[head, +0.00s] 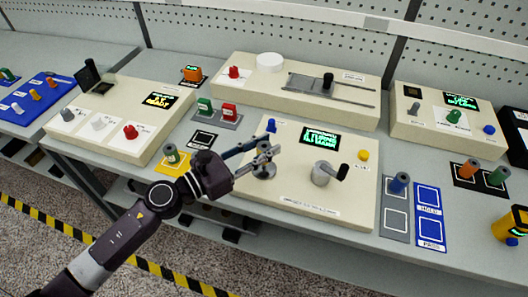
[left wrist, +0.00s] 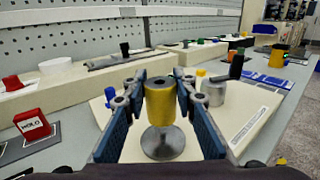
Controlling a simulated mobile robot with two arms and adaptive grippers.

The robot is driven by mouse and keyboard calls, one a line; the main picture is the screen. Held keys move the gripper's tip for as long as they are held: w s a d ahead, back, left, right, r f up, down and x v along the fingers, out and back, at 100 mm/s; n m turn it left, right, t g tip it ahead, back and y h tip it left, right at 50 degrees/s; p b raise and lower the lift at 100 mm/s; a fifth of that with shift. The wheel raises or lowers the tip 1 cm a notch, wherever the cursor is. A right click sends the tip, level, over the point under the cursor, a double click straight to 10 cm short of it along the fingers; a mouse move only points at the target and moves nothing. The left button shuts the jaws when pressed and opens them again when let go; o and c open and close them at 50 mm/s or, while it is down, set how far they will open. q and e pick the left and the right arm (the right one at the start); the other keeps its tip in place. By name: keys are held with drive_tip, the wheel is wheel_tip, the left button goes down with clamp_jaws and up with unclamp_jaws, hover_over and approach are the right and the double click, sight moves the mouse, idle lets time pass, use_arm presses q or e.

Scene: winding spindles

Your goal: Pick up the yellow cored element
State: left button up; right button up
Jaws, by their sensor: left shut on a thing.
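The yellow cored element (left wrist: 160,103) is a short yellow cylinder with a grey core showing at its top. In the left wrist view it stands upright between the two blue finger pads of my left gripper (left wrist: 159,100), which is shut on it. Directly below it is a grey round-footed spindle (left wrist: 163,145); I cannot tell whether the element still rests on it. In the head view my left gripper (head: 262,155) reaches over the left part of the cream winding machine (head: 305,203) and largely hides the element. My right gripper is not in view.
The machine has a green-lit display (head: 320,140), a crank with a black handle (head: 324,173), a yellow knob (head: 363,155) and a blue knob (head: 271,125). Red and green blocks (head: 229,110) stand behind left.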

sight(264, 146)
use_arm(q)
wheel_tip(264, 146, up, 16)
drive_tip(key=p, duration=0.9)
drive_tip(key=shift+r+p, duration=0.15)
drive_tip(key=shift+p, duration=0.2)
drive_tip(key=shift+s, duration=0.15)
